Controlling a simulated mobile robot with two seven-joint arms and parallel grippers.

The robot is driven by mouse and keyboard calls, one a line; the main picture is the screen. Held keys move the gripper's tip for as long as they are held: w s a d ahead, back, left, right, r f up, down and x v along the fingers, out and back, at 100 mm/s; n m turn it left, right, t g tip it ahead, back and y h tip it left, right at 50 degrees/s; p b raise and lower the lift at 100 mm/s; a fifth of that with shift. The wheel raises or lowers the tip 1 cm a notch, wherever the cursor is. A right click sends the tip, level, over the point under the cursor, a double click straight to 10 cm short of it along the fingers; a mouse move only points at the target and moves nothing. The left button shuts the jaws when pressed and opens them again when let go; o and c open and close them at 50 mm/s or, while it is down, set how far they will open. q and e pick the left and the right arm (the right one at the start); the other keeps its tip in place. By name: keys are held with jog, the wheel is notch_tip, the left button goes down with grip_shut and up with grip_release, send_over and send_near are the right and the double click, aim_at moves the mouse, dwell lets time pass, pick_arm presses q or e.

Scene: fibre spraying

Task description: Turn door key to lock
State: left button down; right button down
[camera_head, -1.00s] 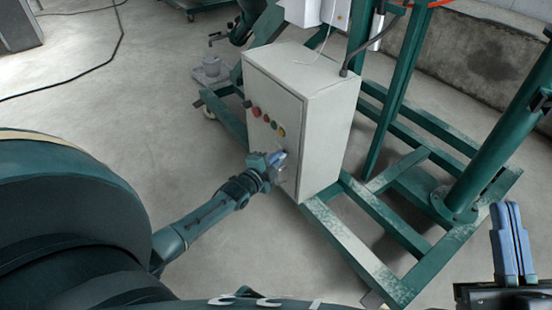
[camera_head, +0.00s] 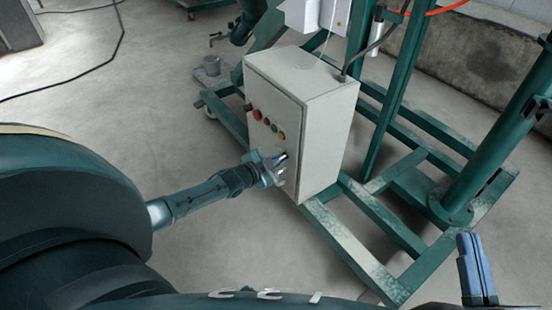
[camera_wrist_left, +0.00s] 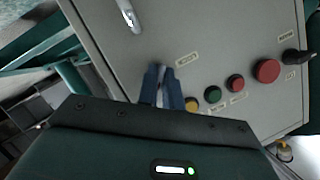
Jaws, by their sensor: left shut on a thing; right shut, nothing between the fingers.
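The grey control cabinet (camera_head: 318,150) stands on a green steel frame. Its front door carries a row of buttons and faces my left arm. My left gripper (camera_head: 279,162) is at the door, beside the lower end of the button row. In the left wrist view its blue fingers (camera_wrist_left: 161,87) are shut on a small part at the door, taken to be the key, which the fingers hide. A silver door handle (camera_wrist_left: 130,15) sits apart from the fingers. My right gripper (camera_head: 477,268) is shut and empty at the lower right, away from the cabinet.
Green frame beams (camera_head: 350,245) extend right of the cabinet. The floor at left is open.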

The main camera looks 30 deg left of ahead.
pick_arm(q)
jog(key=shift+w+a+n+g+h+b, duration=0.15)
jog(key=shift+n+g+h+b, duration=0.3)
jog(key=shift+n+h, duration=0.55)
jog(key=shift+n+g+b, duration=0.25)
jog(key=shift+n+b, duration=0.25)
jog(key=shift+n, duration=0.5)
jog(key=shift+r+n+h+b, duration=0.1)
jog(key=shift+n+h+b, duration=0.25)
jog(key=shift+n+h, duration=0.3)
pick_arm(e)
jog(key=shift+w+d+r+n+t+y, duration=0.1)
jog(key=shift+w+r+n+t+y, duration=0.15)
jog(key=shift+r+n+y, duration=0.5)
jog(key=shift+w+d+r+n+t+y, duration=0.1)
jog(key=shift+r+n+t+y, duration=0.25)
jog(key=shift+r+n+y, duration=0.35)
jog(key=shift+r, duration=0.15)
pick_arm(q)
jog(key=c, duration=1.6)
grip_release()
jog(key=shift+o, duration=0.2)
pick_arm(e)
jog(key=shift+h, duration=0.25)
